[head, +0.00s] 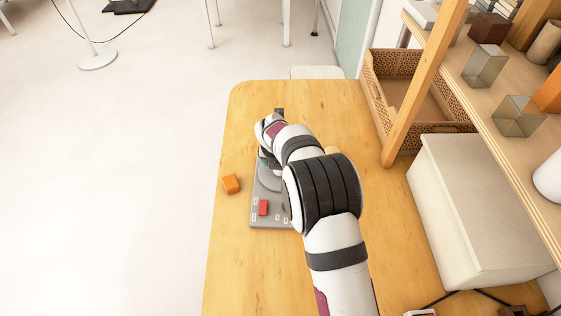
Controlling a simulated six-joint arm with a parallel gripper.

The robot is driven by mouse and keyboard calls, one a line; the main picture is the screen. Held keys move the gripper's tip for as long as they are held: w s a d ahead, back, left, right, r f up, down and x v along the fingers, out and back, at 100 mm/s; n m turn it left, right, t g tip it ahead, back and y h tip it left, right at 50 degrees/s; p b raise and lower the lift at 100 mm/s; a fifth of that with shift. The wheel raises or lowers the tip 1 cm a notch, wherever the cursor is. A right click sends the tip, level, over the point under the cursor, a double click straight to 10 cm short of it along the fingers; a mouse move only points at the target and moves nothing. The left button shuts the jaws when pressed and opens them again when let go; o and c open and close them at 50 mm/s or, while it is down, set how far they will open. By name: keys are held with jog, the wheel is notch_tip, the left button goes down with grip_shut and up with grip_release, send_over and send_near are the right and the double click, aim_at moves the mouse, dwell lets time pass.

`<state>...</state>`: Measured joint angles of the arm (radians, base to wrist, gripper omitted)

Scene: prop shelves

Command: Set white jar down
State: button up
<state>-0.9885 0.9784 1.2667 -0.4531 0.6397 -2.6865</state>
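My arm reaches up the middle of the head view over the wooden table (235,260). Its wrist end is above a grey flat device, and my gripper's fingers are hidden behind the wrist. I cannot tell whether it is open or shut, or whether it holds anything. No white jar shows clearly near it. A white rounded object (549,180), cut off by the right picture edge, stands on the shelf; I cannot tell whether it is the white jar. A small tan bit (331,150) peeks out behind my arm.
The grey device (262,221) has a red block or button (263,207). An orange block (231,184) lies left of it. A woven basket (375,88), a cream box (480,180) and a shelf (470,95) with a slanted post (420,90) fill the right. The table's front left is clear.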

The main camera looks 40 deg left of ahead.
jog(key=v, duration=1.2)
jog(key=w+d+r+m+g+h, duration=0.1)
jog(key=d+r+m, duration=0.3)
jog(key=d+m, duration=0.7)
jog(key=d+r+m+h, duration=0.1)
jog(key=d+r+m, duration=0.2)
jog(key=d+m, duration=0.8)
jog(key=s+d+m+g+y, duration=0.1)
jog(key=s+d+m+g, duration=0.1)
jog(key=s+d+m, duration=1.6)
jog(key=s+m, duration=0.1)
jog(key=m, duration=0.7)
jog(key=shift+s+d+f+g, duration=0.15)
jog(key=shift+d+f+g, duration=0.2)
jog(key=shift+d+g, duration=0.05)
